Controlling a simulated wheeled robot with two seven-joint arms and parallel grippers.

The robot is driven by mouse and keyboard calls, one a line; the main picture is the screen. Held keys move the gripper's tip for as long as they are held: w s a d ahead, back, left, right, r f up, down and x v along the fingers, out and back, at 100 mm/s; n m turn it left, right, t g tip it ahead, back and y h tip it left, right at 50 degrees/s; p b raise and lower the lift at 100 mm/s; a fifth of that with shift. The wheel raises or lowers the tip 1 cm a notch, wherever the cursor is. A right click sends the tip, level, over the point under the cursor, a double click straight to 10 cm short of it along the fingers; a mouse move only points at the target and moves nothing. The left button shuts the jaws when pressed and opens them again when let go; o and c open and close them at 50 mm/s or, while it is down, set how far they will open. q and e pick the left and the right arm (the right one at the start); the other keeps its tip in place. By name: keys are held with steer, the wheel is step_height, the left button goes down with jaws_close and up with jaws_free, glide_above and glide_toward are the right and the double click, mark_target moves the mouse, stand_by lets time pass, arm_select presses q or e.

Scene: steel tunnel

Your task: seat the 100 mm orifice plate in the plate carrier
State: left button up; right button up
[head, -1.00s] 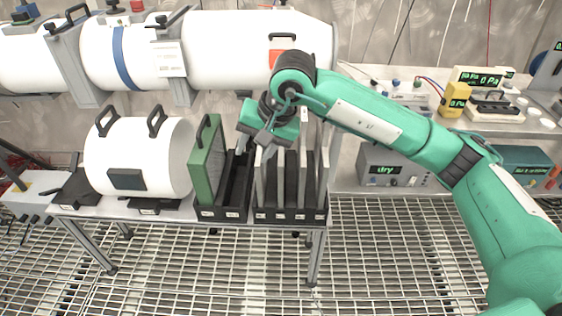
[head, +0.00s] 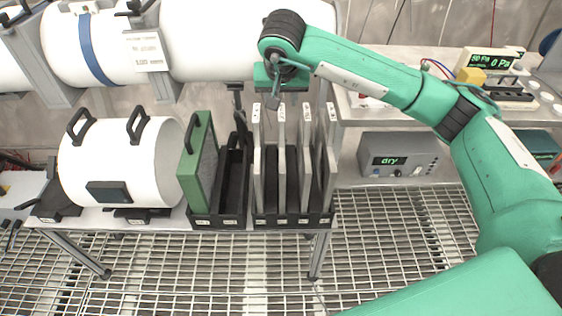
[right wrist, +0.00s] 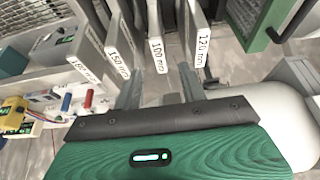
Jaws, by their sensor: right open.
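Several pale plates with white label tabs stand upright in a black rack (head: 292,219). In the right wrist view the tabs include 100 mm and 120 mm. The 100 mm orifice plate (right wrist: 157,42) stands beside the 120 mm plate (right wrist: 203,45); in the head view it appears to be second from left (head: 281,165). My right gripper (right wrist: 160,76) is open and empty, its fingers to either side of the 100 mm tab, not closed on it. In the head view it is largely hidden under my wrist. I cannot pick out the plate carrier. My left gripper is not in view.
A green framed panel (head: 199,165) and an empty black slot (head: 234,180) stand left of the rack. A white drum (head: 118,160) lies further left. A large white pipe (head: 205,45) runs behind and above. Instruments fill the bench at right, including a box reading "dry" (head: 398,160).

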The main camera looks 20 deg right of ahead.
mark_target(281, 112)
steer(key=x, duration=0.3)
steer(key=shift+w+f, duration=0.1)
steer(key=shift+w, duration=0.1)
steer(key=shift+p+x, duration=0.4)
steer(key=shift+x, duration=2.15)
steer(key=shift+s+d, duration=0.1)
steer(key=shift+d, duration=0.05)
jaws_close()
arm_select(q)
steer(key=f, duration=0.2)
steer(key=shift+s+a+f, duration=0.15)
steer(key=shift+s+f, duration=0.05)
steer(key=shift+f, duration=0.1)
